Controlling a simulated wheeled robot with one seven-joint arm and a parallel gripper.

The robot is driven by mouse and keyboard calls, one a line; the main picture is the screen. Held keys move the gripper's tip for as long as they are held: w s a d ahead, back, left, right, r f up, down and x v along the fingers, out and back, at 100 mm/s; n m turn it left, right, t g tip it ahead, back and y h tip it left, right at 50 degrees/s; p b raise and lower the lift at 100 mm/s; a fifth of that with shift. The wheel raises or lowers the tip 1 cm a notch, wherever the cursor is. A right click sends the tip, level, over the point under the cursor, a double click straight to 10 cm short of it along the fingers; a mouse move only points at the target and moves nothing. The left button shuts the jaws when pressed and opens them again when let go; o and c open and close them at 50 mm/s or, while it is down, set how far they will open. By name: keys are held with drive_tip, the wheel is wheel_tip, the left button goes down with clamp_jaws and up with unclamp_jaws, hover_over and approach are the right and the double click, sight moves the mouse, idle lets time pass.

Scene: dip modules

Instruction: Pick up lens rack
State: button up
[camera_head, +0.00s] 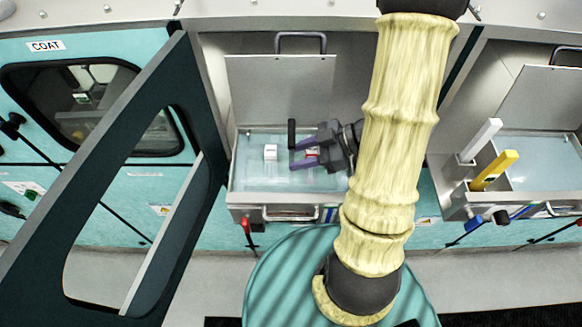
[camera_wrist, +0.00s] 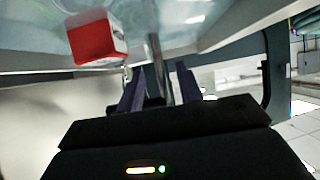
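A small white box (camera_head: 270,152), which may be the lens rack, sits in the shallow clear bath just left of my fingertips. In the wrist view, a red-faced box with a white side (camera_wrist: 97,40) shows at upper left, outside the fingers; I cannot tell if it is the same one. My gripper (camera_head: 294,155) reaches into the bath from the right with its two purple fingers apart. A small red and white patch (camera_head: 311,154) shows between them; I cannot tell what it is. The fingers (camera_wrist: 160,82) also stand apart in the wrist view, with a thin grey upright behind them.
The bath basin (camera_head: 240,180) has a raised lid (camera_head: 280,90) behind it and metal walls around it. A black upright bar (camera_head: 291,135) stands close to the upper finger. A dark open door frame (camera_head: 100,165) stands at left. Another basin (camera_head: 545,177) is at right, with white and yellow handles.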

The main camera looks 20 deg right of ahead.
drive_tip(key=shift+s, duration=0.15)
drive_tip(key=shift+a, duration=0.1)
clamp_jaws()
idle(1.5)
